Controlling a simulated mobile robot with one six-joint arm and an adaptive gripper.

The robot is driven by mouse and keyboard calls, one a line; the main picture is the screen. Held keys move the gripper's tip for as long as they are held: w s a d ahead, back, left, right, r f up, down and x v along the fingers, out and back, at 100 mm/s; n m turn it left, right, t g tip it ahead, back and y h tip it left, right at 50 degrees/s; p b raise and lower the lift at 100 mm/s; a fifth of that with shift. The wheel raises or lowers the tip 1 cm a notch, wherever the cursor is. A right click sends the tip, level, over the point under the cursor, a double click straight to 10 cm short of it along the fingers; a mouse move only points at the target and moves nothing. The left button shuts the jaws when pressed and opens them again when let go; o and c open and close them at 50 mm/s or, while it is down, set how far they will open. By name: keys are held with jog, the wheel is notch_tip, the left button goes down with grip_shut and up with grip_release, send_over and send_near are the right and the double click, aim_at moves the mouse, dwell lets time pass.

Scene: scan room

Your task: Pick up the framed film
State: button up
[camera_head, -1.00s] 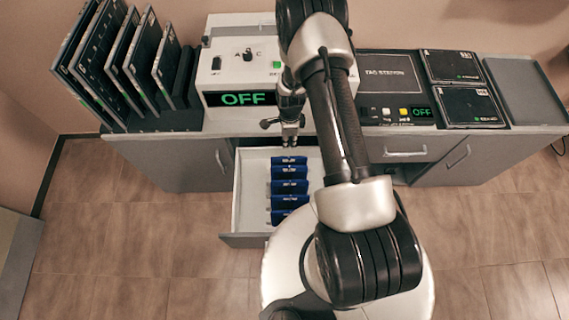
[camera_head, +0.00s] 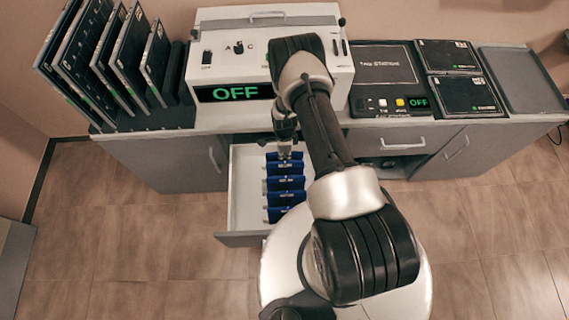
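Several dark, flat framed panels stand on edge in a black rack (camera_head: 150,122) at the left end of the counter; the front one (camera_head: 155,62) is among the smaller. Two more dark framed panels lie flat at the right, one behind (camera_head: 447,56) and one in front (camera_head: 465,97). I cannot tell which is the framed film. Several blue labelled pieces (camera_head: 285,184) lie in a row in an open white drawer (camera_head: 240,185). My gripper (camera_head: 285,154) points down over the far end of that row. Its fingers are small and partly merge with the blue piece below; contact is unclear.
A white machine (camera_head: 230,70) reading OFF stands behind my arm. A dark station panel (camera_head: 388,70) with buttons and another OFF display is right of it. An empty grey tray (camera_head: 520,80) lies at the far right. The open drawer juts out over clear floor.

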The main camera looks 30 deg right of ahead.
notch_tip(320, 180, down, 4)
jog(key=shift+r+b, duration=0.1)
jog(key=shift+b, duration=0.35)
jog(key=shift+c, duration=0.5)
grip_shut()
